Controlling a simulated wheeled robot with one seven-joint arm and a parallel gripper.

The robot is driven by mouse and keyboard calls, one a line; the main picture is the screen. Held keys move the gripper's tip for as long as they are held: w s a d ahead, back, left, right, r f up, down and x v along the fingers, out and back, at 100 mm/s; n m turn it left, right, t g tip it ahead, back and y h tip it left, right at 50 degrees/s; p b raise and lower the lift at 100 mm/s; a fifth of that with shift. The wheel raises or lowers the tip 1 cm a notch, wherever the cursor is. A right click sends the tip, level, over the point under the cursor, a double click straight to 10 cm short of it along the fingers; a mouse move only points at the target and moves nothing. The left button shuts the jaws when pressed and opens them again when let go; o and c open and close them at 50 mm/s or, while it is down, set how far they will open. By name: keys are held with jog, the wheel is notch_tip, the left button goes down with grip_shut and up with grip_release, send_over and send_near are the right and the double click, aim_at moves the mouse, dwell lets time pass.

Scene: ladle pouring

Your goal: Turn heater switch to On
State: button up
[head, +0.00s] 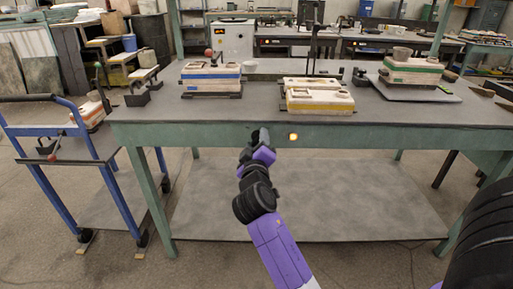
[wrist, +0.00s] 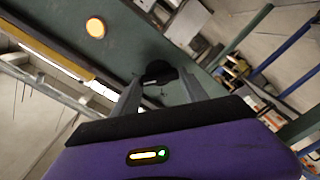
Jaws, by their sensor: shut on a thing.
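The heater switch, a black knob (wrist: 158,71) on the green front of the workbench, shows in the wrist view between the ends of my two grey fingers. My gripper (wrist: 161,82) is shut on it. In the head view my gripper (head: 262,137) is at the bench's front edge, and my arm and gripper mostly hide the knob. A glowing orange-white round light (head: 293,137) sits on the bench front just right of my gripper; it also shows in the wrist view (wrist: 95,27). The knob's exact angle is hard to tell.
The green workbench (head: 400,134) carries mould boxes (head: 318,100) and a boxed mould with a blue stripe (head: 211,85). A blue cart (head: 85,140) stands at the left. Below the bench is a low shelf (head: 350,200), with open space above it.

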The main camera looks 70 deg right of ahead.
jog(key=shift+f+m, duration=0.1)
jog(key=shift+m, duration=0.4)
jog(key=shift+b, duration=0.3)
jog(key=o, duration=1.4)
jog(key=v, duration=0.7)
jog(key=shift+s+a, duration=0.15)
jog(key=shift+a, duration=0.25)
